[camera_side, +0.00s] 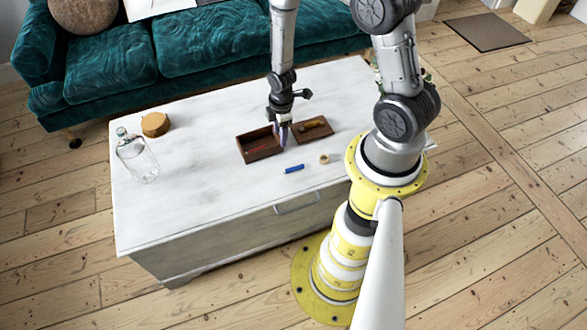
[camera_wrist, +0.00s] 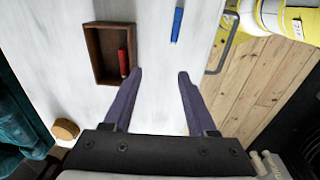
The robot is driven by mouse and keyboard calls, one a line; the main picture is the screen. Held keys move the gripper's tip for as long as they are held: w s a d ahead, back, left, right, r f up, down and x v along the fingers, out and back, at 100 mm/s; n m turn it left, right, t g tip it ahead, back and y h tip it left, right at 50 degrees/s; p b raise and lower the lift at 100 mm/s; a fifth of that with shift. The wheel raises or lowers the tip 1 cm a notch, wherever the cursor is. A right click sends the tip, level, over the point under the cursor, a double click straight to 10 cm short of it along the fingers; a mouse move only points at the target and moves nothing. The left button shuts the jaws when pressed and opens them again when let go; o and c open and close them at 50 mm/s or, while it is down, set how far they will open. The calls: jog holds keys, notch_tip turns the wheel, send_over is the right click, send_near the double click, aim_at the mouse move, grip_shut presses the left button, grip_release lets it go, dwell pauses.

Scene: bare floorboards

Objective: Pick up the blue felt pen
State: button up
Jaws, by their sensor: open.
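The blue felt pen (camera_side: 294,168) lies on the white chest top near its front edge, to the right of and in front of a wooden box. In the wrist view the blue pen (camera_wrist: 177,24) lies beyond my fingertips, near the top edge, pointing roughly away from me. My gripper (camera_side: 282,138) is above the chest beside the wooden box. In the wrist view my gripper (camera_wrist: 160,74) has its two purple fingers apart, with only the white top visible between them.
The open wooden box (camera_wrist: 90,45) holds a red object (camera_wrist: 123,62). A second wooden tray (camera_side: 328,131) and a small tan ring (camera_side: 324,159) are nearby. A glass bottle (camera_side: 138,160) and a round wooden piece (camera_side: 155,124) stand left. A teal sofa (camera_side: 200,45) is behind.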

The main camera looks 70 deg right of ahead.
jog(key=s+f+g, duration=0.1)
jog(key=s+f, duration=0.2)
send_over(293, 168)
jog(key=a, duration=0.1)
jog(key=shift+m, duration=0.3)
notch_tip(293, 168, down, 8)
jog(key=shift+w+a+f, duration=0.1)
jog(key=shift+w, duration=0.05)
jog(key=shift+d+f, duration=0.2)
jog(key=shift+f, duration=0.65)
jog(key=shift+d+f, duration=0.2)
jog(key=shift+f, duration=0.65)
jog(key=shift+d+f, duration=0.2)
jog(key=shift+f, duration=0.65)
grip_shut()
